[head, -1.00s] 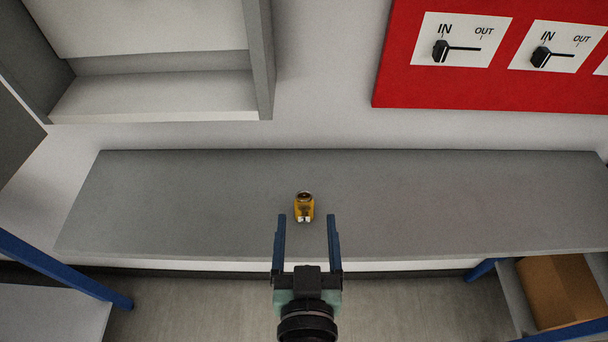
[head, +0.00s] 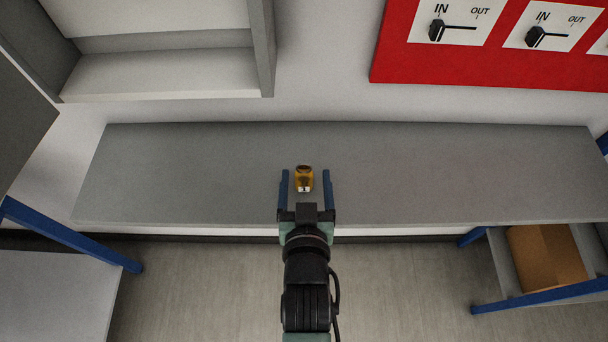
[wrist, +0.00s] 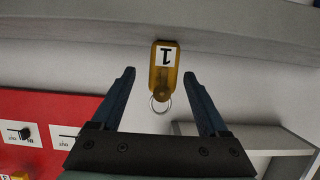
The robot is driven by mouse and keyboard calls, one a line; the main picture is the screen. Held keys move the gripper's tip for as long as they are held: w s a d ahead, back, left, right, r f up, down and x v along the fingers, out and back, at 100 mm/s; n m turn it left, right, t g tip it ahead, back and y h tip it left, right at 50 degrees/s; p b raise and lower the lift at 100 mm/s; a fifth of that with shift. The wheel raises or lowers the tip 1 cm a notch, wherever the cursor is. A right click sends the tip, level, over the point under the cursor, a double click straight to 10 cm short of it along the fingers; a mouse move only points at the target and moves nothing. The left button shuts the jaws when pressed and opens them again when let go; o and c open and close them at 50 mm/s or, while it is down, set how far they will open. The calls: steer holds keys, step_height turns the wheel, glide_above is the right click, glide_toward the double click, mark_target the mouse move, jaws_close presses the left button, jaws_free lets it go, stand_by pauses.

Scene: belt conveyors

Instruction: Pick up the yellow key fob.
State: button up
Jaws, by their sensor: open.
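The yellow key fob (head: 304,181) is on the grey worktop, with a gap on each side between it and my fingers. My gripper (head: 306,174) is open, with one blue finger on either side of the fob in the head view. In the wrist view my gripper (wrist: 159,73) shows its fingertips apart, and nothing is held.
The grey worktop (head: 440,175) is otherwise clear. Behind it are a white wall, a red panel (head: 390,65) with IN/OUT switches, and a grey shelf unit (head: 170,75) at upper left. A cardboard box (head: 548,258) sits on a lower shelf at right.

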mark_target(304, 168)
steer(key=x, duration=0.4)
steer(key=shift+w+a+f+p, duration=0.15)
steer(key=shift+w+f+p, duration=0.15)
steer(key=shift+f, duration=0.1)
jaws_close()
